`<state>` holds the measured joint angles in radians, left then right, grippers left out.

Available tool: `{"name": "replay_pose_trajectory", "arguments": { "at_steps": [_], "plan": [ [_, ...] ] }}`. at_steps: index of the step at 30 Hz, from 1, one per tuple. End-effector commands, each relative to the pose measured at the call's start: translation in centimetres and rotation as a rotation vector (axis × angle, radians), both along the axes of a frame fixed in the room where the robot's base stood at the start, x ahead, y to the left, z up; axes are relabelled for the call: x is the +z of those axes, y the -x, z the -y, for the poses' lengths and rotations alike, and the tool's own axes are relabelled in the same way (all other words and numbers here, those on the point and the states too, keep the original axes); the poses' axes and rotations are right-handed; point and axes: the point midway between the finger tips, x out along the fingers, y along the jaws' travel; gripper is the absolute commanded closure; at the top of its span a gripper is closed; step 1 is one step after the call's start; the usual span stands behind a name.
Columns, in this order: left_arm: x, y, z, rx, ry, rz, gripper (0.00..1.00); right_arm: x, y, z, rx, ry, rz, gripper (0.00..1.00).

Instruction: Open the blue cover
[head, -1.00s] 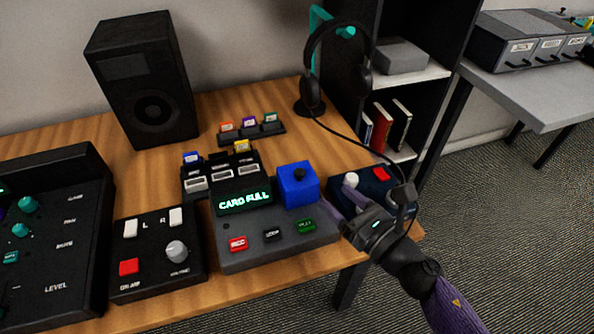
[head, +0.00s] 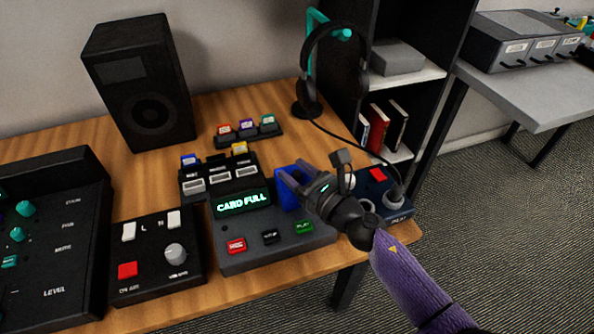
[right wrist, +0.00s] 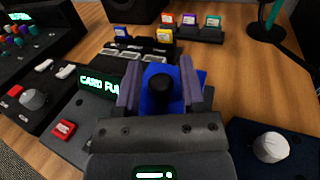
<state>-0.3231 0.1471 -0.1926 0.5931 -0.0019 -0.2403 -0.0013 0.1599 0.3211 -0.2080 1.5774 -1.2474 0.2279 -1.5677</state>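The blue cover (head: 284,200) is a boxy block with a black round knob on top, on the right part of the dark recorder (head: 262,246) beside the lit "CARD FULL" screen. In the right wrist view the blue cover (right wrist: 154,101) and its black knob (right wrist: 160,87) show between my fingers. My right gripper (head: 288,180) is over the cover; in the right wrist view its fingers (right wrist: 160,86) stand apart, one on each side of the knob, with gaps. My right gripper hides much of the cover in the head view. My left gripper is not in view.
A card rack (head: 217,177) stands behind the recorder. A dark box with a red button (head: 377,174) sits to the right under the headphone cable. A switch box (head: 155,262) is to the left. The headphones (head: 334,65) stand behind.

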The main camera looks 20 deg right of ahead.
Motion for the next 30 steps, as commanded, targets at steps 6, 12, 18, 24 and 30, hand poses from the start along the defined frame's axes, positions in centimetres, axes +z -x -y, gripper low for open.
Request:
{"name": "replay_pose_trajectory", "arguments": {
  "at_steps": [6, 12, 18, 24, 30],
  "plan": [
    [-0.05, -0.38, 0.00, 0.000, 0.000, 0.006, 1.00, 0.00, 0.02, 0.01, 0.000, 0.000, 0.000, 0.98],
    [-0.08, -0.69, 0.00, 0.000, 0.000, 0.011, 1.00, 0.00, 0.03, 0.01, 0.000, 0.000, 0.000, 1.00],
    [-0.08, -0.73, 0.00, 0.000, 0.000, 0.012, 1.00, -0.01, 0.03, 0.01, 0.000, 0.000, 0.000, 1.00],
    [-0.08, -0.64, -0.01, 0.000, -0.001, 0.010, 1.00, -0.01, 0.04, 0.02, 0.000, -0.001, 0.000, 1.00],
    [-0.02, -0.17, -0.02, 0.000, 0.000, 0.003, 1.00, -0.01, 0.04, 0.02, 0.000, -0.001, 0.000, 1.00]
  ]
}}
